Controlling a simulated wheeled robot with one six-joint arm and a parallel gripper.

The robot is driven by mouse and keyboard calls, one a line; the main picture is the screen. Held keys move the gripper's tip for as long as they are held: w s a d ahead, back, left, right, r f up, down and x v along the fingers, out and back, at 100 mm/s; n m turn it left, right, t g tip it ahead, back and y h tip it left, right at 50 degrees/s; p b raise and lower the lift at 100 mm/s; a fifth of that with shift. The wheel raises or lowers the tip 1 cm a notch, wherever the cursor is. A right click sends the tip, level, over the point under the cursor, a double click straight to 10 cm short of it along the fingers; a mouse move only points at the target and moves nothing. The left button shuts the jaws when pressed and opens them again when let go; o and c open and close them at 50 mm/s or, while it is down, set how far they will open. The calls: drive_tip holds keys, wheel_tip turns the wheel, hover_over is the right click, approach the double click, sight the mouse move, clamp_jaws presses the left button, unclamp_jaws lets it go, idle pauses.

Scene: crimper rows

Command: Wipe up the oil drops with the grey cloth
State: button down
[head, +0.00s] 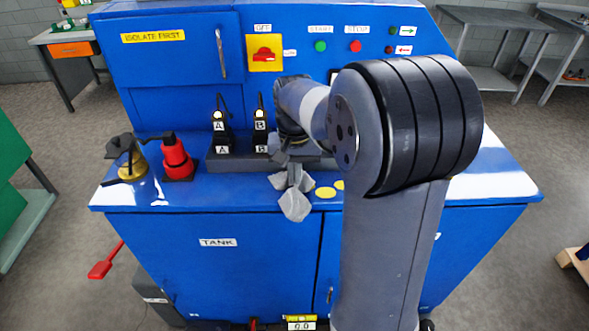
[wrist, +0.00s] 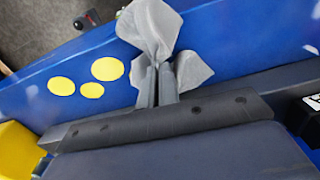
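The grey cloth (head: 294,204) is bunched in my gripper (head: 287,172), over the front part of the blue machine top in the head view. In the wrist view, the cloth (wrist: 153,27) spreads out beyond the two fingers of my gripper (wrist: 157,82), which are shut on it. Yellow oil drops (head: 325,192) lie on the blue top, just right of the cloth in the head view; my arm partly covers them there. Three oil drops (wrist: 92,90) show in the wrist view, left of the cloth and clear of it. I cannot tell whether the cloth touches the top.
A dark grey block (head: 232,164) with posts labelled A and B stands behind the cloth. A red bottle-like item (head: 176,160) and a brass-coloured can (head: 130,163) stand at the left of the top. The blue machine panel (head: 180,60) rises behind. The top's front edge is close.

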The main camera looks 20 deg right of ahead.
drive_tip(key=c, duration=2.1)
unclamp_jaws()
drive_tip(key=o, duration=1.5)
drive_tip(key=shift+f, duration=0.15)
drive_tip(key=shift+f+b, duration=0.65)
drive_tip(key=shift+f, duration=0.4)
drive_tip(key=shift+c, duration=0.5)
clamp_jaws()
